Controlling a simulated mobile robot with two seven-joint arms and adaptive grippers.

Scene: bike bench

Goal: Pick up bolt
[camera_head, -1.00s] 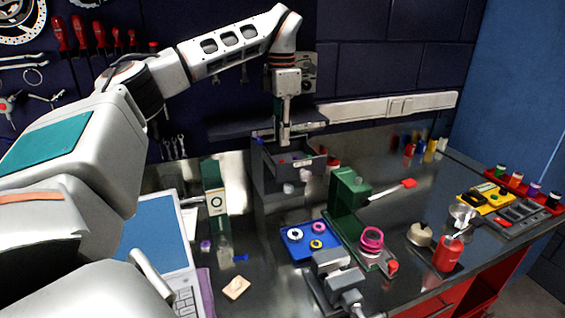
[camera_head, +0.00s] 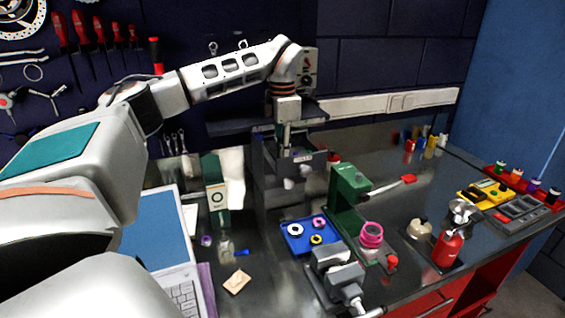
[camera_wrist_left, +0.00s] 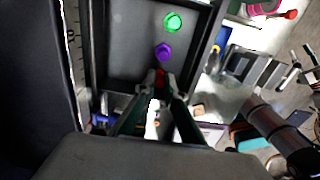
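My left gripper (camera_head: 286,150) points down into the open grey drawer (camera_head: 308,167) in the head view. In the left wrist view, its two fingers (camera_wrist_left: 163,88) stand a little apart, with a small red bolt (camera_wrist_left: 160,75) at the gap between their tips. I cannot tell whether they touch it. A purple bolt (camera_wrist_left: 164,51) lies just beyond the tips, and a green bolt (camera_wrist_left: 173,22) lies farther up on the drawer floor. In the head view the drawer front and the gripper hide most of the bolts. My right gripper is not in view.
The drawer walls (camera_wrist_left: 205,45) stand close around the left fingers. A green press (camera_head: 348,205), a blue tray (camera_head: 296,246) with rings and a grey vise (camera_head: 335,270) are on the bench. A laptop (camera_head: 155,240) is at the left.

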